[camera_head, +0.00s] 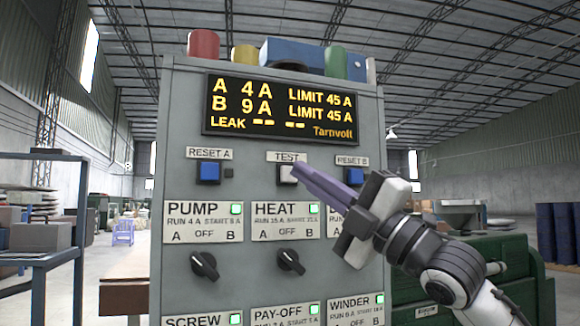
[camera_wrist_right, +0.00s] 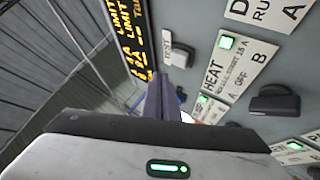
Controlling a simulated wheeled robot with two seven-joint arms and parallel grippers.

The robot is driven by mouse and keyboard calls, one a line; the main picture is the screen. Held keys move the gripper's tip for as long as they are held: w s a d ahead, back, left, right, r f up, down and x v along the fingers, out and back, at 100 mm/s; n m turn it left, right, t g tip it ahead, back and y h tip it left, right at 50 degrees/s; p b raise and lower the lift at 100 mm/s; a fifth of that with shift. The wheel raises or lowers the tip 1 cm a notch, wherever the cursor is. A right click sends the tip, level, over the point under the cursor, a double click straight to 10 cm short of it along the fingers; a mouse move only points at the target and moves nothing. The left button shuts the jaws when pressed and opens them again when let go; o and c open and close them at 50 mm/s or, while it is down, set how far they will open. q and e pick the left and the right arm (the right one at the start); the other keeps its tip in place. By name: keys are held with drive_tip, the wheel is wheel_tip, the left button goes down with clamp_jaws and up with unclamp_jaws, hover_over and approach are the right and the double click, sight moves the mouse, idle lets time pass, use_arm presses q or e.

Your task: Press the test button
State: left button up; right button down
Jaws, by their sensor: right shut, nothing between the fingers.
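A grey control panel (camera_head: 180,120) fills the middle of the head view. Its test button (camera_head: 286,174) is pale and sits under the TEST label (camera_head: 287,156); the fingers partly cover it. My right gripper (camera_head: 298,172) is shut and empty, with its purple fingertips at the right part of the button. I cannot tell whether they touch it. My left gripper is not in view.
The blue RESET A button (camera_head: 209,173) is left of the test button. The blue RESET B button (camera_head: 352,174) is right, partly behind my gripper. The display (camera_head: 280,108) is above. The PUMP knob (camera_head: 204,265) and HEAT knob (camera_head: 290,262) stick out below.

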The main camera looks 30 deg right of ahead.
sight(284, 166)
drive_tip(key=shift+w+d+p, duration=0.2)
drive_tip(key=shift+w+p, duration=0.15)
drive_tip(key=shift+w, duration=0.65)
idle(1.3)
drive_tip(key=shift+w+d+p, duration=0.1)
drive_tip(key=shift+w+p, duration=0.25)
drive_tip(key=shift+w+d+p, duration=0.15)
drive_tip(key=shift+w+p, duration=0.25)
drive_tip(key=shift+w, duration=0.05)
idle(0.7)
drive_tip(key=shift+s+a+b, duration=0.2)
drive_tip(key=shift+s+b, duration=0.25)
drive_tip(key=shift+s, duration=0.35)
